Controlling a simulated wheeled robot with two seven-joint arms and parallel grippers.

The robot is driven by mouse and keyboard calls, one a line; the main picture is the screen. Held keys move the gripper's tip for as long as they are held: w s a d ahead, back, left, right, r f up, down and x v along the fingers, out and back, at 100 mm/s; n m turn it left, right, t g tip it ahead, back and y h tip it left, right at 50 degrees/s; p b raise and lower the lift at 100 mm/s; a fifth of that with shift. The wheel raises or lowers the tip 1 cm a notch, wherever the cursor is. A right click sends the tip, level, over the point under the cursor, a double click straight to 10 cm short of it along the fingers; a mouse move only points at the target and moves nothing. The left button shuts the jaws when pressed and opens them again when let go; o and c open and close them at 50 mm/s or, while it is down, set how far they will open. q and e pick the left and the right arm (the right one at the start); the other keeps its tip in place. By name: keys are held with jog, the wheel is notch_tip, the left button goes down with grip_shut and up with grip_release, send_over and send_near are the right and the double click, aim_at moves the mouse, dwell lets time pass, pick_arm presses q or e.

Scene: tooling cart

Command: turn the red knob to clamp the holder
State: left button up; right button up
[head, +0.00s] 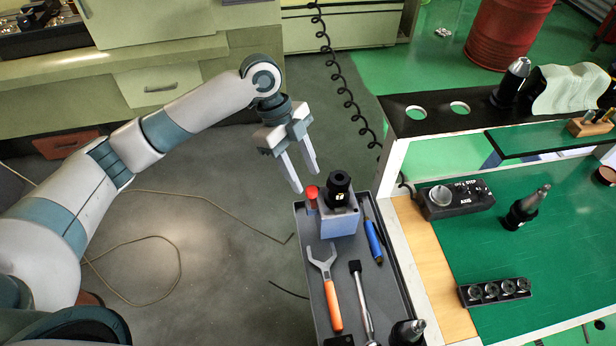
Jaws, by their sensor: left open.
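The red knob (311,192) sits on the left side of a grey clamping block on the narrow cart tray. A black tool holder (340,188) stands upright in the top of the block (338,222). My left gripper (305,181) is open and empty, with its two fingers pointing down. In the picture its fingertips are just above and to the left of the knob; I cannot tell whether they touch it. My right gripper is not in view.
On the tray (306,250) lie an orange-handled wrench (332,290), a blue-handled tool (373,242) and a metal bar tool (362,300). A black holder (407,332) stands at the front. A green-topped bench (480,250) with a black control box (455,200) is to the right.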

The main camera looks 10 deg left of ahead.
aim_at(310, 189)
pick_arm(q)
jog(key=shift+p+x, duration=0.5)
jog(key=shift+x, duration=1.4)
jog(key=c, duration=1.1)
